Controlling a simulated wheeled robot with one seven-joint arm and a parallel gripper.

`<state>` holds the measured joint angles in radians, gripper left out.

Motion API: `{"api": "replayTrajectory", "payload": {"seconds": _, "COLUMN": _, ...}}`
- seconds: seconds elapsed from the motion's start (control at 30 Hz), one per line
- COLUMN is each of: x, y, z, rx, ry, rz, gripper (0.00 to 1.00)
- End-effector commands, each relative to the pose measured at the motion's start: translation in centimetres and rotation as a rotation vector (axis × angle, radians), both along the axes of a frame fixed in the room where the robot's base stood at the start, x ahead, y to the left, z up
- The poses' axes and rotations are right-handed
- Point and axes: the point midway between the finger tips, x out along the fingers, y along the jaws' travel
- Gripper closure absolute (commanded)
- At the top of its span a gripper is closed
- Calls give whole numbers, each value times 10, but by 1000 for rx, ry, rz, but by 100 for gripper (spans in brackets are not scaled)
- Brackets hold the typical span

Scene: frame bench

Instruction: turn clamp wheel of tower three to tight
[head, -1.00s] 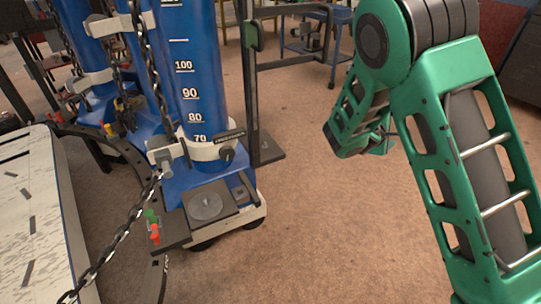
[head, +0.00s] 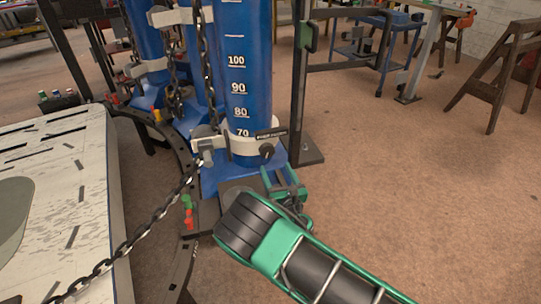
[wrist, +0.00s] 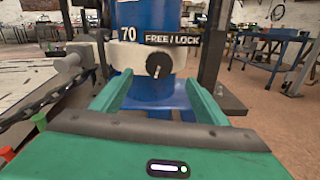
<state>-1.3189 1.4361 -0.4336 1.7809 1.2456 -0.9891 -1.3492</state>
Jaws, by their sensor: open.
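The nearest blue tower (head: 248,75) carries a white clamp collar (head: 243,143) near its base. A round black clamp wheel (head: 267,151) sits on the collar under a dark label. In the wrist view the label (wrist: 172,39) reads "FREE / LOCK", and the wheel (wrist: 159,65) has a light mark on its lower part. My gripper (wrist: 151,92) is open and empty, its two green fingers pointing at the collar, with the wheel ahead of and above the gap between them. In the head view my gripper (head: 284,186) is just below the wheel. No tower number is readable.
A chain (head: 130,240) hangs from the clamp's left side across a white board (head: 115,190). Red and green pegs (head: 188,212) stand on the dark curved rail. A black upright post (head: 300,80) rises right of the tower.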

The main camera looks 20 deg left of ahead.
Motion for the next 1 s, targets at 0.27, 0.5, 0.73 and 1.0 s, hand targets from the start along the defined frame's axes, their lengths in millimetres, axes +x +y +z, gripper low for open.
{"api": "replayTrajectory", "payload": {"seconds": 0.27, "x": 21, "y": 19, "z": 1, "rx": 1, "ry": -3, "rz": 5, "gripper": 32}}
{"api": "replayTrajectory", "payload": {"seconds": 0.5, "x": 54, "y": 43, "z": 0, "rx": 3, "ry": -2, "rz": 4, "gripper": 32}}
{"api": "replayTrajectory", "payload": {"seconds": 0.73, "x": 76, "y": 60, "z": 0, "rx": 1, "ry": -1, "rz": 3, "gripper": 32}}
{"api": "replayTrajectory", "payload": {"seconds": 1.0, "x": 83, "y": 66, "z": 0, "rx": 0, "ry": 1, "rz": 3, "gripper": 32}}
